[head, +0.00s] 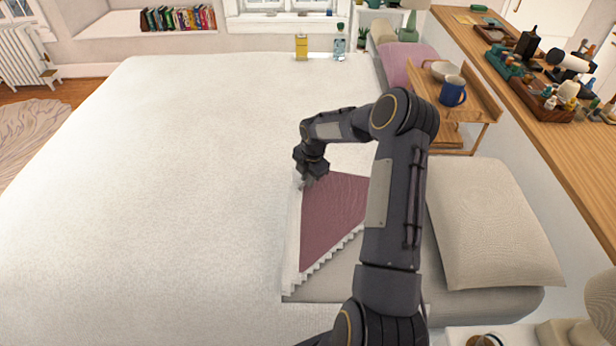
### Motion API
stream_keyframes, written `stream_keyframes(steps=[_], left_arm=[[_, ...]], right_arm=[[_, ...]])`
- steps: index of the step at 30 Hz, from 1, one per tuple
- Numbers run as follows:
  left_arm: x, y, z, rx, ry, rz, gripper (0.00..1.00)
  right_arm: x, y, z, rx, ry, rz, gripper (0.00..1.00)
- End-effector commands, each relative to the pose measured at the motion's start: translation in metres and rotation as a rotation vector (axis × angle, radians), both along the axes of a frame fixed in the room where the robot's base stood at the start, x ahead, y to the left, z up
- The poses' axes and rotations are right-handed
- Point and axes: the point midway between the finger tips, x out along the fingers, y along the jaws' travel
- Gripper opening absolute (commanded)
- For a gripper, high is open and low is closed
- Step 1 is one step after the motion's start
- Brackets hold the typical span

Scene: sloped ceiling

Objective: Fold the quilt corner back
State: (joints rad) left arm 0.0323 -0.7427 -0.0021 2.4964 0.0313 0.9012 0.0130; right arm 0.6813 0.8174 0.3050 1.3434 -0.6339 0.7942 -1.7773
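A large cream quilt (150,170) covers the bed. One part near the pillows is turned over and shows a mauve underside (330,210) with a white scalloped edge. Where it is turned back, grey bedding shows beneath. My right arm reaches over the bed, and its gripper (306,184) is at the upper left corner of the mauve flap, touching or very close to the white edge. The fingers are small and dark, and I cannot tell whether they are closed on the cloth. The arm hides the flap's right part. My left gripper is not in view.
A beige pillow (490,225) lies right of my arm. A wooden bed tray (455,105) with a blue mug (453,91) and a bowl stands behind it. A cluttered wooden shelf (560,140) runs along the right. The quilt's left side is clear.

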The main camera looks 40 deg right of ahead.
Motion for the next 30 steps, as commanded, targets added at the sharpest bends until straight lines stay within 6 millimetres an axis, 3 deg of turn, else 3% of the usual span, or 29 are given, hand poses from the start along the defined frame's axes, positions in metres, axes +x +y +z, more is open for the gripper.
stream_keyframes(steps=[3,14,21,24,30], left_arm=[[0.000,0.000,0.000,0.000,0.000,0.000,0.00],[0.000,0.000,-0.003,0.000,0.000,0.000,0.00],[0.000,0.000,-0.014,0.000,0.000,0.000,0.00],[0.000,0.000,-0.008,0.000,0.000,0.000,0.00],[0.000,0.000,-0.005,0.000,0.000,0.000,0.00]], right_arm=[[0.000,0.000,0.000,0.000,0.000,0.000,0.00],[-0.002,-0.001,0.003,0.001,-0.020,-0.002,0.00],[-0.022,-0.004,0.030,0.014,-0.175,-0.004,0.00],[-0.035,-0.004,0.044,0.016,-0.207,-0.003,0.00],[-0.044,-0.004,0.049,0.018,-0.203,0.000,0.00]])
